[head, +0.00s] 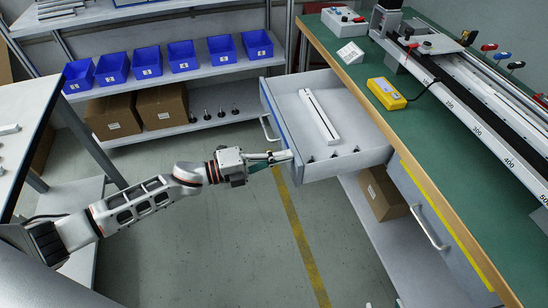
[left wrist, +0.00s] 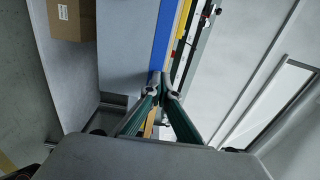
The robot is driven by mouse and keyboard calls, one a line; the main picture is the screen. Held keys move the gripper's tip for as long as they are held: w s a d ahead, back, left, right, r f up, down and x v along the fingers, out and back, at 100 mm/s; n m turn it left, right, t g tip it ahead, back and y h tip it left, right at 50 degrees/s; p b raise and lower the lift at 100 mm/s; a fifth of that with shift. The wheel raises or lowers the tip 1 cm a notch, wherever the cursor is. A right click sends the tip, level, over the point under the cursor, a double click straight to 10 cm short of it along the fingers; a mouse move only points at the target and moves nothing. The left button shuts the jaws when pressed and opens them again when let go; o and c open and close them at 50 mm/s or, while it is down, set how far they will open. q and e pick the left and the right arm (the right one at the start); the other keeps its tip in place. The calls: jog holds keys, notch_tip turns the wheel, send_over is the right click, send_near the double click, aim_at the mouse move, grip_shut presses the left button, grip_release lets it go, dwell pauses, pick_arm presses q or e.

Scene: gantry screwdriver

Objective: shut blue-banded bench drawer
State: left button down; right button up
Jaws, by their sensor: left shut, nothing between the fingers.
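The blue-banded drawer (head: 341,172) stands pulled out from the left side of the green-topped bench (head: 400,120). Its blue band (head: 272,115) and bar handle (head: 268,128) are on the front, facing left. A long white part and several small dark pieces lie inside. My left gripper (head: 288,156) is shut and empty, its tips at the near end of the drawer front, beside the handle. In the left wrist view the fingertips (left wrist: 161,84) meet at the lower end of the blue band (left wrist: 162,42); whether they touch it I cannot tell. My right gripper is out of view.
A yellow-banded drawer (head: 440,215) sits flush in the bench nearer me. A cardboard box (head: 382,194) is on the shelf below. Blue bins (head: 183,55) line a back rack. The floor (head: 230,250) left of the bench is clear.

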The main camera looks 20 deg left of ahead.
pick_arm(q)
jog(key=b+x, duration=0.1)
jog(key=x, duration=1.3)
jog(key=shift+w+d+f, duration=0.1)
jog(key=shift+d, duration=0.1)
jog(key=b+x, duration=0.1)
jog(key=x, duration=0.7)
jog(key=shift+w+d+f, duration=0.1)
jog(key=shift+w+d, duration=0.35)
jog(key=shift+d, duration=0.05)
jog(key=shift+w+d, duration=0.15)
jog(key=shift+d, duration=0.05)
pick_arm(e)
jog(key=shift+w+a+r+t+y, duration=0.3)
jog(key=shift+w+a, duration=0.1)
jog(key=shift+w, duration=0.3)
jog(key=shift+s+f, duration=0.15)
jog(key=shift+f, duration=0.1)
